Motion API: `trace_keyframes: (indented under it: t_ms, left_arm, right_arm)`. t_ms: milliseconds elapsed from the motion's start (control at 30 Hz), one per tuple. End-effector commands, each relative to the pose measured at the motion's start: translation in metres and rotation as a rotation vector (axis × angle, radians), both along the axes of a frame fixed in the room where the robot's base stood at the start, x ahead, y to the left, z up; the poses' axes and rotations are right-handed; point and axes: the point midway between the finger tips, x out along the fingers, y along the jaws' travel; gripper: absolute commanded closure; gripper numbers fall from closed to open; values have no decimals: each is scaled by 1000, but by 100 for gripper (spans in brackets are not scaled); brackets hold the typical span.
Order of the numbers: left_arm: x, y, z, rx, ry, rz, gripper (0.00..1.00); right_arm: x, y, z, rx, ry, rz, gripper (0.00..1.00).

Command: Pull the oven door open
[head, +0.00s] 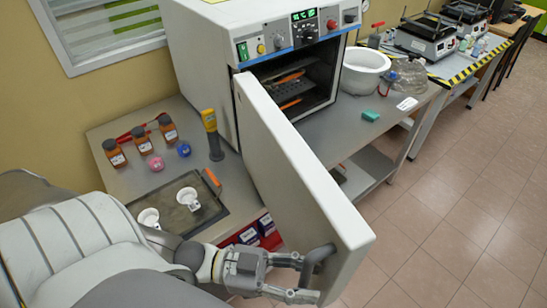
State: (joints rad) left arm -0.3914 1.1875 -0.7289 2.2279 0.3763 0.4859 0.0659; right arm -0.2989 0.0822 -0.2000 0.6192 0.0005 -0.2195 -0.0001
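The white oven (205,45) stands on the grey bench, with knobs and a green display on its front panel. Its door (295,165) is swung wide open toward me, and the dark chamber (300,80) with racks shows behind it. A dark grey handle (318,262) sits at the door's near lower edge. My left gripper (300,278) is at the handle, its fingers on either side of it or touching it. Whether they are closed around the handle is hard to tell. My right gripper is not in view.
Amber bottles (141,140), a yellow-black handheld device (212,135) and a tray (218,208) with white crucibles stand left of the door. A white bowl (364,72) and a green block (370,115) are on the bench to the right. The tiled floor at right is clear.

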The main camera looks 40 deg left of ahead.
Motion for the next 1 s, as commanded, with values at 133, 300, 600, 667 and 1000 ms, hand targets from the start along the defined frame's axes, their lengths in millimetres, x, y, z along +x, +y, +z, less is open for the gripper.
trace_keyframes:
  t_ms: [133,300,600,667,1000]
  left_arm:
    - [-1,3,-1,2,1,0,62]
    - [-10,16,-2,5,6,0,62]
    - [-32,57,-1,5,5,-3,62]
    - [-37,66,-2,5,7,-4,62]
    - [-55,101,-1,2,2,-2,62]
  right_arm:
    - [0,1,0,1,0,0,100]
    - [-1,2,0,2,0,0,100]
    - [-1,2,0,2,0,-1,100]
    - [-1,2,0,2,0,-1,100]
    - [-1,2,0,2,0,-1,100]
